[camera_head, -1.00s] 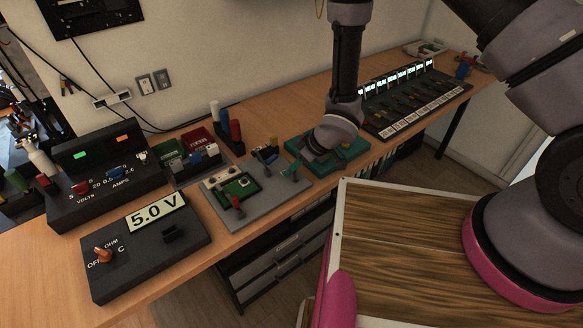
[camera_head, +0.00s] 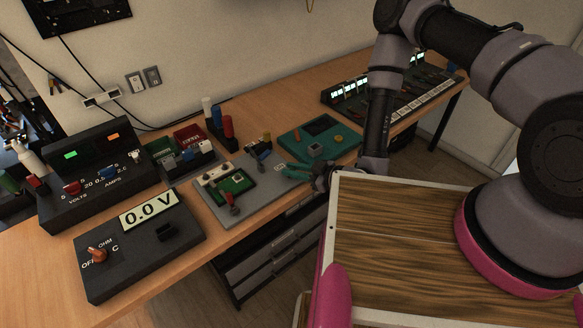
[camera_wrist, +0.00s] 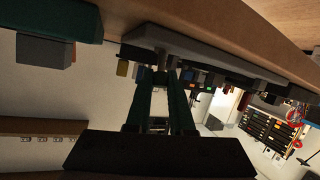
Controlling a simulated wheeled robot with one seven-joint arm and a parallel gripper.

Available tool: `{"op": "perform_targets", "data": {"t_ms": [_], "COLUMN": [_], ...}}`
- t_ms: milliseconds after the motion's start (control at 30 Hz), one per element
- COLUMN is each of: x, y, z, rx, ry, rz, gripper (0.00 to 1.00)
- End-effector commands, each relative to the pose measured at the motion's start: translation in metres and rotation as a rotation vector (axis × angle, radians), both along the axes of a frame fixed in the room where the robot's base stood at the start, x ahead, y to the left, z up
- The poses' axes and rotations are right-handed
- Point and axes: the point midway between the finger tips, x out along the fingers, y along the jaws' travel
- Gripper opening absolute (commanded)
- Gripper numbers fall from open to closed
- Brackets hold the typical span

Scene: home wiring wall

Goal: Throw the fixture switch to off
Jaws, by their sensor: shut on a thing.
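The fixture is a grey board (camera_head: 264,194) on the bench, carrying a green circuit board and small coloured parts. My gripper (camera_head: 286,171) is at its right end, with teal fingers reaching in from the right, low over the board. In the wrist view my gripper (camera_wrist: 160,74) has its fingers drawn together at the edge of the grey board (camera_wrist: 215,62). It is shut on the fixture switch, which is mostly hidden between the fingertips, so its lever position cannot be read. The meter (camera_head: 142,244) at the front left reads 0.0 V.
A teal box (camera_head: 338,142) stands just behind my gripper. A black power supply (camera_head: 98,182) is at the back left, and a long black panel (camera_head: 415,95) with lit displays at the back right.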

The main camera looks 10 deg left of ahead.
Motion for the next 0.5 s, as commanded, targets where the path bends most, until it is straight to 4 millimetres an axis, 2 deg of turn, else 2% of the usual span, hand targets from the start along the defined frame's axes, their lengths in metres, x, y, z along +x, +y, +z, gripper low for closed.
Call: {"op": "perform_targets", "data": {"t_ms": [500], "x": [-0.0015], "y": [-0.0026], "z": [-0.0033], "rx": [0.044], "ry": [-0.038], "rz": [-0.001], "gripper": [0.00]}}
